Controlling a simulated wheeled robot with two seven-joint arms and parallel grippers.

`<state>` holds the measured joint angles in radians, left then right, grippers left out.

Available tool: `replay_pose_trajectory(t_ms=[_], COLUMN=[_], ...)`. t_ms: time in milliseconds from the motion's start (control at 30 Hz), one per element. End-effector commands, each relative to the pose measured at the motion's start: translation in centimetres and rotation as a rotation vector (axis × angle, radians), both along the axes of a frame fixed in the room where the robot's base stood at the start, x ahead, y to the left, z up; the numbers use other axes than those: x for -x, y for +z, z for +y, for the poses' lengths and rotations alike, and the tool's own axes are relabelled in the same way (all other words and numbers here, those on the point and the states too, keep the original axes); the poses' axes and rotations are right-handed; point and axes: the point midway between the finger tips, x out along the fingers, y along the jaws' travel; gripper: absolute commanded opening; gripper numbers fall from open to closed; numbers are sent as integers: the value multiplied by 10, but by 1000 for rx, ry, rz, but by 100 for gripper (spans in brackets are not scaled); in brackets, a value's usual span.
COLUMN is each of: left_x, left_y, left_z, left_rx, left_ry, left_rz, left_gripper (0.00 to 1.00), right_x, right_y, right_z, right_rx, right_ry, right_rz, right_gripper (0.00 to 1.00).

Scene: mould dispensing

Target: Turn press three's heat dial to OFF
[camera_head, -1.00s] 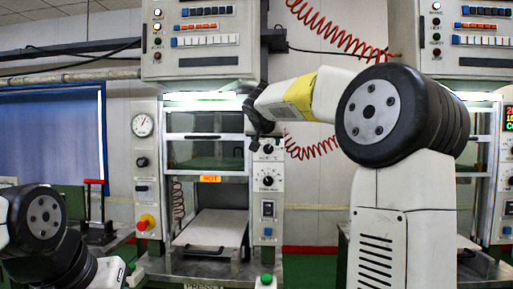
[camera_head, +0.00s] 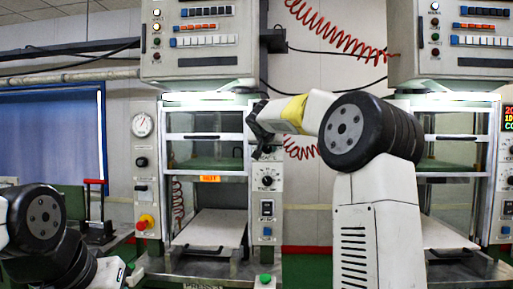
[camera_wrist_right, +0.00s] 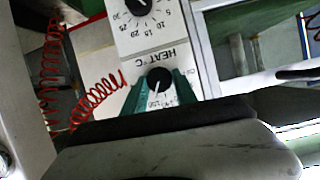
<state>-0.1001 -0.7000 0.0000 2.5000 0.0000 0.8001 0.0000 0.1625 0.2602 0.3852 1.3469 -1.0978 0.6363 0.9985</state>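The heat dial (camera_wrist_right: 158,80), a black round knob with a white pointer, sits under the upside-down "HEAT °C" label in the right wrist view. Its pointer points down the picture towards the number scale, away from the OFF mark at right. My right gripper (camera_wrist_right: 160,86) has its green fingers one on each side of the dial. I cannot tell if they press on it. In the head view my right gripper (camera_head: 259,132) is at the top of the press's (camera_head: 205,174) right control panel and mostly hides the dial.
Below are a timer dial (camera_head: 267,180), a switch (camera_head: 267,208) and a green button (camera_head: 265,279). An orange "HOT" sign (camera_head: 208,179) is lit. A control box (camera_head: 203,45) hangs above. A red coiled hose (camera_wrist_right: 98,102) passes beside the panel. Another press stands at right.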

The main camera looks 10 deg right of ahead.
Motion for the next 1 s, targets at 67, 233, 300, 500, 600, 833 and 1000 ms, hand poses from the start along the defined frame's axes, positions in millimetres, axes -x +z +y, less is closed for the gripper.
replay_pose_trajectory(t_ms=[67, 233, 300, 500, 600, 833, 1000], left_x=[0, 0, 0, 0, 0, 0, 0], left_y=[0, 0, 0, 0, 0, 0, 0], left_z=[0, 0, 0, 0, 0, 0, 0], left_rx=[0, 0, 0, 0, 0, 0, 0], left_ry=[0, 0, 0, 0, 0, 0, 0], left_rz=[0, 0, 0, 0, 0, 0, 0], left_gripper=[36, 36, 36, 36, 36, 36, 36], right_x=[0, 0, 0, 0, 0, -1, -1], right_y=[0, 0, 0, 0, 0, -1, -1], right_z=[0, 0, 0, 2, 3, 5, 6], right_rx=[0, 1, 6, 60, 114, 296, 453], right_ry=[-1, 0, 0, 1, 1, 2, 2], right_rz=[0, 1, 3, 18, 33, 86, 129], right_gripper=[8, 0, 0, 0, 0, 0, 0])
